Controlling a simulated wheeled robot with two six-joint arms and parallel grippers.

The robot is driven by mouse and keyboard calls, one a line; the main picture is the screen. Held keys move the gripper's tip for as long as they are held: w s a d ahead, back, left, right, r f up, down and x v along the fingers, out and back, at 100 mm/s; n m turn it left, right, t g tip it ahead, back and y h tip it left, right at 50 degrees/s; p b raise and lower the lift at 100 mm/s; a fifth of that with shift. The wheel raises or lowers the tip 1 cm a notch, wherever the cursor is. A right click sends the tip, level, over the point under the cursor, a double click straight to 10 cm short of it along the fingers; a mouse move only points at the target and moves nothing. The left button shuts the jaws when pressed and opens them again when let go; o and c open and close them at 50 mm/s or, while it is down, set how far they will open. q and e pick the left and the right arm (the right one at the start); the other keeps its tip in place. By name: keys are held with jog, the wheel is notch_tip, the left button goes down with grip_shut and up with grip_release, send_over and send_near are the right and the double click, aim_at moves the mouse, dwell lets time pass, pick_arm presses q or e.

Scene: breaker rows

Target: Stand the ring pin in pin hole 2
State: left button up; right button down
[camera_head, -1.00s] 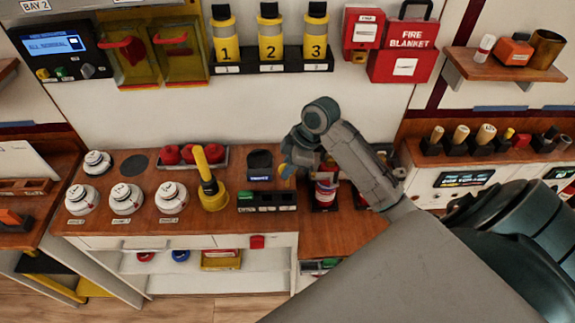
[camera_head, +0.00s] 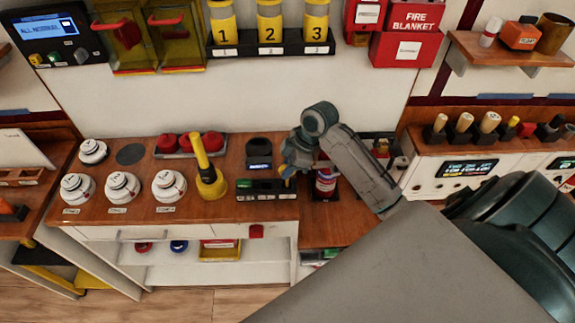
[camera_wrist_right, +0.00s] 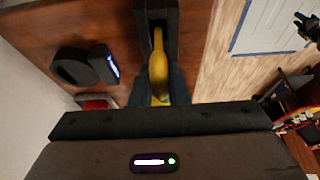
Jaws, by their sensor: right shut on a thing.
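My right gripper (camera_head: 288,170) is over the right part of the bench, at the right end of a black block (camera_head: 258,188) with several slots and labels on its front. In the right wrist view the gripper (camera_wrist_right: 158,98) is shut on a slim yellow piece, seemingly the ring pin (camera_wrist_right: 158,68). The pin's far end overlaps a black holder (camera_wrist_right: 157,14). I cannot tell whether it is inside a hole or above it. Only a speck of yellow shows at the fingers in the head view. Pin hole 2 cannot be made out. My left gripper is out of view.
A yellow-handled tool (camera_head: 206,172) stands left of the block, beside several white domed units (camera_head: 122,188). A dark rounded device with a lit display (camera_head: 259,155) stands behind the block. A red-and-white can (camera_head: 325,180) stands close right of the gripper.

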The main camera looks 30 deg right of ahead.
jog(key=shift+p, duration=0.85)
dwell(1.3)
jog(key=shift+r, duration=0.1)
jog(key=shift+f+b, duration=0.35)
jog(key=shift+f, duration=1.2)
jog(key=c, duration=1.3)
grip_release()
jog(key=shift+b+v, duration=1.4)
jog(key=shift+v, duration=4.05)
